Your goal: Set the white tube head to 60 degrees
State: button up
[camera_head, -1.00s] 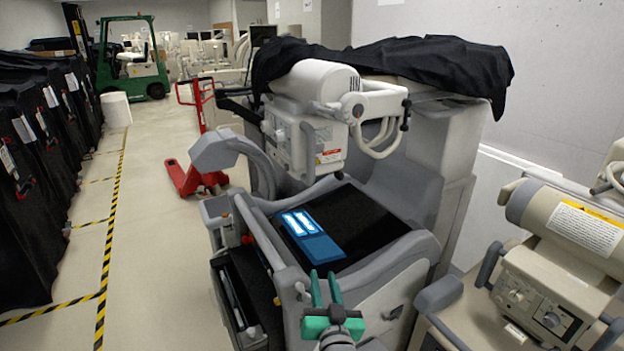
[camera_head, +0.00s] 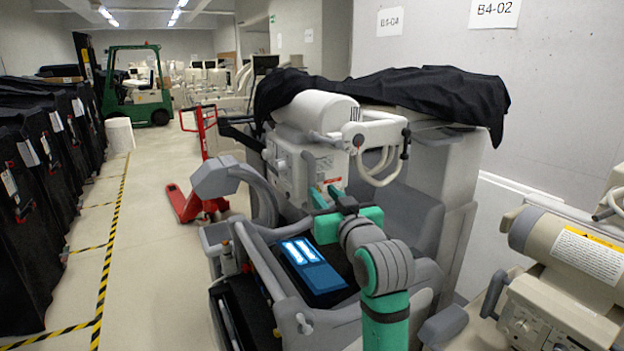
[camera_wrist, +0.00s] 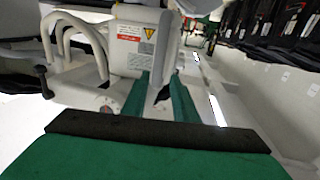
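The white tube head (camera_head: 316,112) hangs on the cart (camera_head: 440,225) below a black cover. It has a cylinder on top, a boxy collimator (camera_head: 296,160) below, and a curved white handle (camera_head: 385,165) on its right. My gripper (camera_head: 326,192) is in front of the collimator's lower right part, with its teal fingers pointing towards it. The fingers are apart, with nothing seen held between them. In the wrist view, the tube head (camera_wrist: 132,50) with its warning label stands beyond the fingers (camera_wrist: 160,90), and the handle is to the left. I cannot tell whether the fingers touch it.
The black cover (camera_head: 400,95) drapes over the cart's top. A lit blue screen (camera_head: 305,265) lies below my gripper. A second beige machine (camera_head: 575,245) stands at the right. Covered carts (camera_head: 40,180) line the left wall. The aisle (camera_head: 150,240) is clear up to a red pallet jack (camera_head: 195,200).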

aim_at(314, 180)
jog(key=x, duration=1)
jog(key=shift+w, duration=0.25)
jog(key=shift+d, duration=0.1)
grip_shut()
